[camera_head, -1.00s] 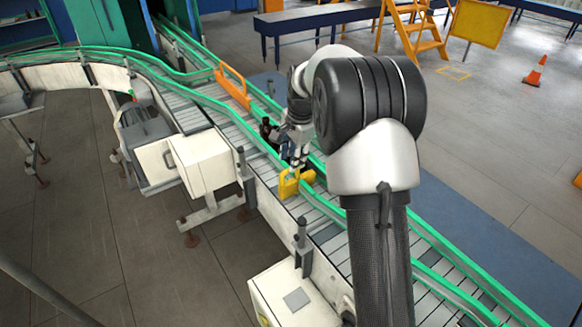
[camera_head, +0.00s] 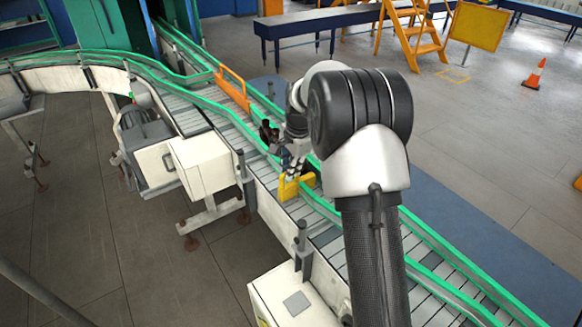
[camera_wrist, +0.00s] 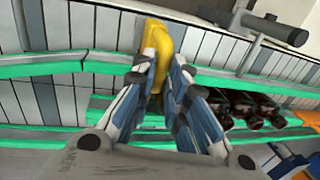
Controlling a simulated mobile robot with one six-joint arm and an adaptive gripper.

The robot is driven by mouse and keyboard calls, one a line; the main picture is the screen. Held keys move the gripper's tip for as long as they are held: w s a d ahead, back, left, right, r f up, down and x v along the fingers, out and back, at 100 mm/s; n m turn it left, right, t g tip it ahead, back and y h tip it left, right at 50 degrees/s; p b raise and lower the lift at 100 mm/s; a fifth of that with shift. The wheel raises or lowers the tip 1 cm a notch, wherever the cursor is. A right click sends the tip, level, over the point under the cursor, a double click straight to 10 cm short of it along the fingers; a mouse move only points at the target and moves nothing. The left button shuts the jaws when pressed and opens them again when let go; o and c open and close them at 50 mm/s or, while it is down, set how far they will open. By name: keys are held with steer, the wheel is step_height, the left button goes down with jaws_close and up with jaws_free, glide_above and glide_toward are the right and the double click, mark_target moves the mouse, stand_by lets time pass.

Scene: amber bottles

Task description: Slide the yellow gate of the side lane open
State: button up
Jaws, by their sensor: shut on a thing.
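The yellow gate (camera_head: 297,187) stands across the lane between green rails, near the middle of the head view. In the wrist view its yellow upper part (camera_wrist: 157,42) rises between my fingertips. My gripper (camera_head: 291,176) points down at the gate from above. In the wrist view my gripper (camera_wrist: 158,68) has its fingers closed on the gate from both sides. The fingers hide part of the gate.
Dark amber bottles (camera_wrist: 245,108) lie or stand right of my fingers in the wrist view, close by. The bottles (camera_head: 267,132) also show beyond my gripper. An orange gate (camera_head: 233,88) stands farther up the lane. Green rails (camera_head: 440,282) border the rollers.

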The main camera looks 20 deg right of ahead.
jaws_close()
steer(key=s+a, duration=0.1)
steer(key=a, duration=0.5)
steer(key=shift+a, duration=0.2)
steer(key=shift+s, duration=0.1)
steer(key=o, duration=0.5)
jaws_free()
steer(key=shift+a, duration=0.2)
steer(key=shift+o, duration=0.5)
steer(key=shift+d, duration=0.15)
